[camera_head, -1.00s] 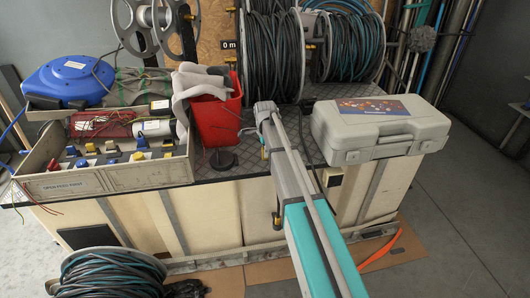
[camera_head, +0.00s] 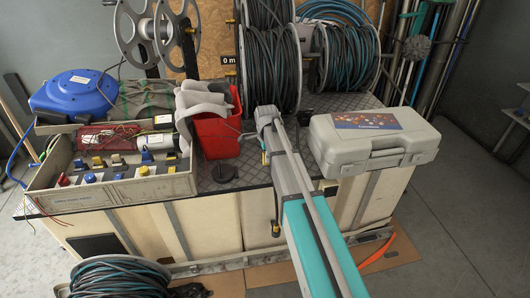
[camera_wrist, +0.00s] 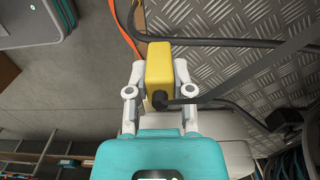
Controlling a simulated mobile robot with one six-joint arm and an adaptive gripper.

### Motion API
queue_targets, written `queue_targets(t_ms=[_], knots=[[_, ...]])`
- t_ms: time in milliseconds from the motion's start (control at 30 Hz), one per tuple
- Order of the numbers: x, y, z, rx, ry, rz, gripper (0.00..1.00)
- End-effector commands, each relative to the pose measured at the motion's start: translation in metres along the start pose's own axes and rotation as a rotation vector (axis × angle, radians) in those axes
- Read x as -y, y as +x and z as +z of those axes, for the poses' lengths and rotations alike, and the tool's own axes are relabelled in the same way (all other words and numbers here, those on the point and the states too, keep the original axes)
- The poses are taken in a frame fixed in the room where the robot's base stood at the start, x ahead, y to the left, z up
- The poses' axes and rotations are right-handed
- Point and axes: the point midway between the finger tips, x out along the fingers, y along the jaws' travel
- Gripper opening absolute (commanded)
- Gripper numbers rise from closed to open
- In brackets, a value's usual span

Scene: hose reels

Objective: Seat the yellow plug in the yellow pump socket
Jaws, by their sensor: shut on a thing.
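The yellow plug (camera_wrist: 158,65) is a block with a black cable leaving its near end. In the wrist view it sits between both fingers of my gripper (camera_wrist: 159,78), which is shut on it, above the ribbed metal bench top. In the head view my arm hides most of the gripper, and only a small yellow patch shows beside the arm's end. I cannot pick out the yellow pump socket for certain. Yellow, blue and red fittings sit in the open grey box (camera_head: 120,192) at the left of the bench.
A red bucket (camera_head: 217,137) with a grey cloth stands left of my arm, with a small dark disc before it. A grey case (camera_head: 385,160) lies to the right. Hose reels (camera_head: 270,75) stand behind. A blue reel (camera_head: 72,90) is at the back left.

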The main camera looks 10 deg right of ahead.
Motion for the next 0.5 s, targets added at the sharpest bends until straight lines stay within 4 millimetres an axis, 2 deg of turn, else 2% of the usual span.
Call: queue_targets(t_ms=[33,200,500], knots=[[-0.015,-0.011,0.000,0.000,0.000,0.000,0.00],[-0.050,-0.025,0.000,0.000,0.000,0.000,0.00],[-0.084,-0.039,0.000,0.000,0.000,0.000,0.00]])
